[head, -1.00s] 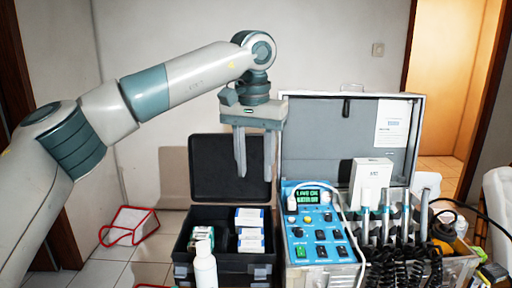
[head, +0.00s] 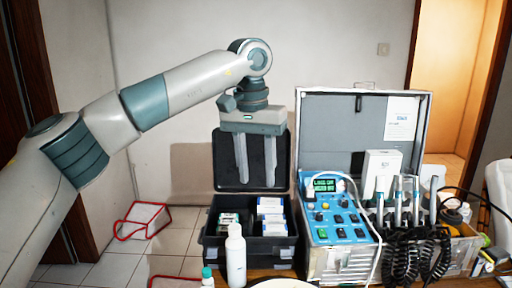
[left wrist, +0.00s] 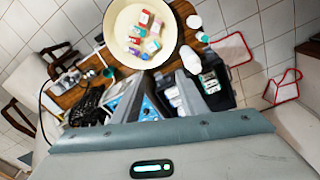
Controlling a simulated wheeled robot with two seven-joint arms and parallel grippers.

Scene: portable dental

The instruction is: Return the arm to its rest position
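My left arm comes in from the left in the head view. Its gripper (head: 256,162) hangs fingers down in the air, in front of the raised lid of the black case (head: 215,262). The two fingers stand apart with nothing between them. In the left wrist view the gripper body fills the bottom, and the fingers point toward the black case (left wrist: 234,103) below. My right gripper is in neither view.
The dental unit (head: 335,222) stands right of the black case, with handpieces and coiled black hoses. A white bottle (head: 236,262) stands in front. A cream bowl (left wrist: 113,22) holds several small boxes. A red-edged frame (head: 143,222) lies on the floor.

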